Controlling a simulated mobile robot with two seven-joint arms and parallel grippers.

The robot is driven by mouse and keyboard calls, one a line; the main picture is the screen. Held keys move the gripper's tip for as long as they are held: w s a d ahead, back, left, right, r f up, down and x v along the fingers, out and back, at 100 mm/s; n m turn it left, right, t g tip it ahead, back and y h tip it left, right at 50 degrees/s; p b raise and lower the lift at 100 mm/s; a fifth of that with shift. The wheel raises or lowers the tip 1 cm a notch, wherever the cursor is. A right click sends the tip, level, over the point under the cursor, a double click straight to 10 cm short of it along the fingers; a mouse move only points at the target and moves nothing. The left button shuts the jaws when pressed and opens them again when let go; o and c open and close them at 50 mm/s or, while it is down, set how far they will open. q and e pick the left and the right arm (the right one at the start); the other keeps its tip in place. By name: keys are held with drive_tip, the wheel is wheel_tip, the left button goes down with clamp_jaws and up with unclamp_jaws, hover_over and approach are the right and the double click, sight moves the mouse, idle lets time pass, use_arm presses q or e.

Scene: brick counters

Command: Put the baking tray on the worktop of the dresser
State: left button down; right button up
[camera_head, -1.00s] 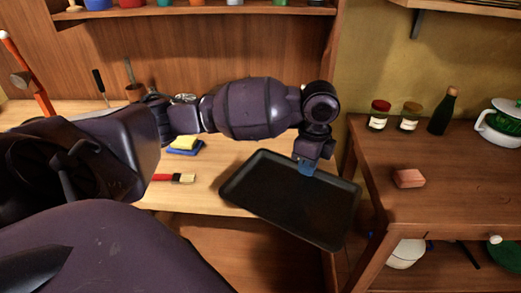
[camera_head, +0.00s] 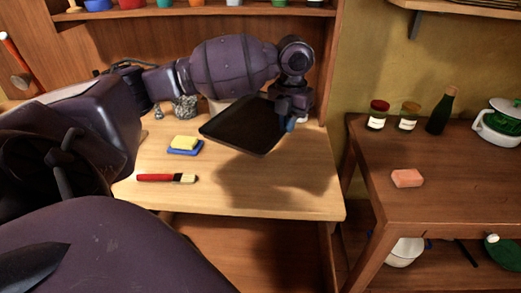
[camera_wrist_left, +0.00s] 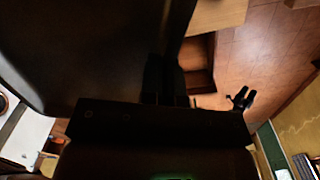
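The black baking tray (camera_head: 240,125) hangs over the pale worktop of the dresser (camera_head: 275,190), tilted, with its shadow on the wood below. My left gripper (camera_head: 290,122) is shut on the tray's right edge. In the left wrist view the tray (camera_wrist_left: 85,45) fills the upper left as a dark surface, and the left gripper's fingers (camera_wrist_left: 165,80) reach its edge.
On the worktop lie a yellow sponge (camera_head: 184,142) on a blue one, a red-handled brush (camera_head: 165,178) and a grey lump (camera_head: 186,107). The worktop's front right is clear. The side table (camera_head: 450,185) at right holds jars, a bottle (camera_head: 441,112), a pot and a pink block (camera_head: 407,178).

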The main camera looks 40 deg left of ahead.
use_arm(q)
drive_tip(key=m, duration=0.1)
drive_tip(key=a+r+m, duration=0.1)
drive_tip(key=m, duration=0.1)
drive_tip(key=shift+w+a+r, duration=0.1)
drive_tip(key=shift+a+r, duration=0.1)
drive_tip(key=shift+r, duration=0.1)
drive_tip(key=shift+a+m, duration=0.1)
drive_tip(key=shift+m, duration=0.3)
drive_tip(key=shift+f, duration=0.1)
drive_tip(key=b, duration=0.1)
hover_over(279, 181)
wheel_tip(279, 181, down, 13)
drive_tip(key=shift+r, duration=0.1)
drive_tip(key=shift+f, duration=0.55)
wheel_tip(279, 181, down, 5)
drive_tip(key=shift+f+b, duration=0.1)
drive_tip(key=shift+b, duration=0.45)
drive_tip(key=shift+f, duration=0.3)
use_arm(e)
drive_tip(key=shift+s+f, duration=0.25)
drive_tip(key=shift+f, duration=0.8)
